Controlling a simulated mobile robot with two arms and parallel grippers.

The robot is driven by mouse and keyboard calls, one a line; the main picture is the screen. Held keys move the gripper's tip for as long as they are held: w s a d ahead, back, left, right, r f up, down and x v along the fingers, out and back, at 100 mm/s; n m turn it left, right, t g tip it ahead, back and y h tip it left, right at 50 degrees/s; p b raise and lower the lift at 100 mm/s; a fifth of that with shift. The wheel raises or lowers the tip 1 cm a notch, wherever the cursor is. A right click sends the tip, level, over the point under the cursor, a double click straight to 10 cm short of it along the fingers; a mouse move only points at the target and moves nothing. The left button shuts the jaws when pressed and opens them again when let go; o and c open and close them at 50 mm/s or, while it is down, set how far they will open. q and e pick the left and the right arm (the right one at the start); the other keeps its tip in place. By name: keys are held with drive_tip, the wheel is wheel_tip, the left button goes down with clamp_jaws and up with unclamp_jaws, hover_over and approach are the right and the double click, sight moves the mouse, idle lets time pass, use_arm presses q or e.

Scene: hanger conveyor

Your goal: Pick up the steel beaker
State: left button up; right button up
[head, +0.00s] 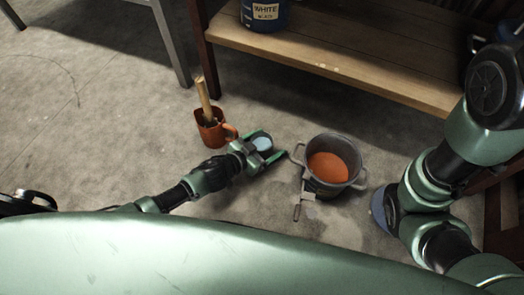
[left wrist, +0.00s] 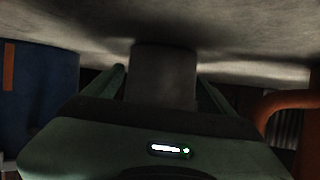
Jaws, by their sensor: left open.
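The steel beaker (head: 259,134) is a small grey cup on the concrete floor, with something pale blue showing inside its rim. My left gripper (head: 267,147) is open at the beaker, with its green fingers on either side. In the left wrist view the beaker (left wrist: 165,68) is a dim grey cylinder between the two fingers of the left gripper (left wrist: 164,84). Gaps show on both sides of it there, though the picture is dark. My right arm comes in at the right of the head view, but its gripper does not show.
An orange mug (head: 209,131) with a wooden-handled tool (head: 203,97) stands left of the beaker. A grey pot (head: 337,142) with orange contents stands close on the right. A wooden shelf (head: 340,62) behind holds a blue paint can (head: 264,15). Open floor lies at left.

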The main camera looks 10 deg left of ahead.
use_arm(q)
drive_tip(key=shift+c, duration=0.3)
drive_tip(key=shift+r, duration=0.15)
drive_tip(key=c, duration=1.7)
